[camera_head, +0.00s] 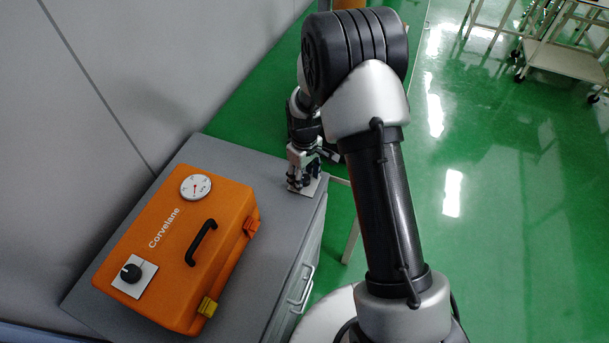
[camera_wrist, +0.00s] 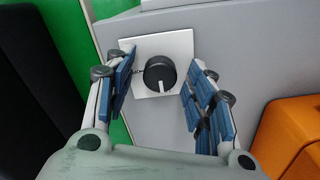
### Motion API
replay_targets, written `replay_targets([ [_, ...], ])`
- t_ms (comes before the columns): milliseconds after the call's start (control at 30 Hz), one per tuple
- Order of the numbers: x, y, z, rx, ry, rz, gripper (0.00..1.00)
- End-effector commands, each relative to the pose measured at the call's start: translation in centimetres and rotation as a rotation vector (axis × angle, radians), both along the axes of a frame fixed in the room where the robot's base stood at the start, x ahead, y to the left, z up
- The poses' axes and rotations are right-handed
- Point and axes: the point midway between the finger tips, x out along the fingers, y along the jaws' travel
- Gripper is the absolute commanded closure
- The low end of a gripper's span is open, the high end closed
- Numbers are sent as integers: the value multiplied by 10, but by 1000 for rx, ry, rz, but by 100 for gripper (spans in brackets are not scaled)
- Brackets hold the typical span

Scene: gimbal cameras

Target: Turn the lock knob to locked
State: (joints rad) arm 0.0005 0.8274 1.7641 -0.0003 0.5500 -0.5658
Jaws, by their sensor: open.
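A round black knob (camera_wrist: 160,74) with a white pointer line sits on a square white plate (camera_wrist: 182,50) on the grey cabinet top. In the wrist view its pointer faces down the picture, towards my gripper's palm. My gripper (camera_head: 303,172) is open over this plate (camera_head: 309,188) at the cabinet's far right corner. In the wrist view its blue-padded fingers (camera_wrist: 160,88) stand on either side of the knob, with visible gaps. A second black knob (camera_head: 131,273) is on a white plate on the orange case. No lock wording is readable at either knob.
The orange case (camera_head: 170,250), marked Corvelane, lies on the grey cabinet (camera_head: 262,290) with a handle, a gauge (camera_head: 195,187) and latches. It also shows in the wrist view (camera_wrist: 290,137). A grey wall is left; green floor and a trolley (camera_head: 565,58) are right.

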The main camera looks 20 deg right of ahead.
Motion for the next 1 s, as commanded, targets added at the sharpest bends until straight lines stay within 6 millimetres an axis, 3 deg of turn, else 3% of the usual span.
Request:
replay_targets([
  [267, 1, 0, 5, 0, -2, -1, 50],
  [733, 1, 0, 95, 0, -4, 0, 50],
  [1000, 0, 0, 119, 0, 0, 0, 50],
])
